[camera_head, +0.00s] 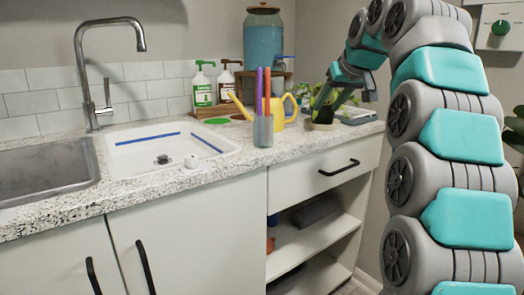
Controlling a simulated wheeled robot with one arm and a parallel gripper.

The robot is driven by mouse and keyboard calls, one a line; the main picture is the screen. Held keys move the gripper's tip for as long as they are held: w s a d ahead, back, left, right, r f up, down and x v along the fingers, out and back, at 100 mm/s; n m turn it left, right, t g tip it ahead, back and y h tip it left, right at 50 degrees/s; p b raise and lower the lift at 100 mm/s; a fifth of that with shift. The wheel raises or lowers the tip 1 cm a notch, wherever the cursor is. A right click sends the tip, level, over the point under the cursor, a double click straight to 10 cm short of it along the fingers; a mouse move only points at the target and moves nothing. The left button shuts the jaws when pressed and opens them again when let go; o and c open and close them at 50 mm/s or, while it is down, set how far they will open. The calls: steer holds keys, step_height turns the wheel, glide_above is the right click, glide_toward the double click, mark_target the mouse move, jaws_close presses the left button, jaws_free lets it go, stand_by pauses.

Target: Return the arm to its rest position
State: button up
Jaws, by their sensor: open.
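My arm, teal and grey, rises along the right side and bends down at the top toward the counter. My gripper (328,106) is at the arm's end, over the right part of the counter. Its jaws are open and point down, just above a small dark pot (322,115) on a pale saucer. Whether the fingers touch the pot or its plant cannot be told at this size. Green leaves show behind the gripper and partly hide behind it.
On the speckled counter (215,165) stand a cup with coloured sticks (263,131), a yellow watering can (277,111), pump bottles (202,88) and a blue dispenser (263,42). A white sink (215,157) lies left. Open shelves (315,238) are below. A wall box (500,27) is upper right.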

steer(key=s+a+f+m+g+h, duration=0.1)
steer(key=s+a+f+g, duration=0.15)
steer(key=s+f, duration=0.75)
steer(key=s+a+f+g, duration=0.1)
steer(key=s+f+g, duration=0.2)
steer(key=s+f, duration=0.6)
steer(key=s+f+g, duration=0.2)
steer(key=s+f, duration=0.7)
steer(key=s, duration=0.4)
steer(key=s+d+f+m+g+h, duration=0.1)
steer(key=s+f+g, duration=0.1)
steer(key=s+f, duration=0.8)
steer(key=s, duration=0.4)
steer(key=shift+s+d+f+g, duration=0.15)
steer(key=shift+s+d+g, duration=0.15)
steer(key=shift+g, duration=0.05)
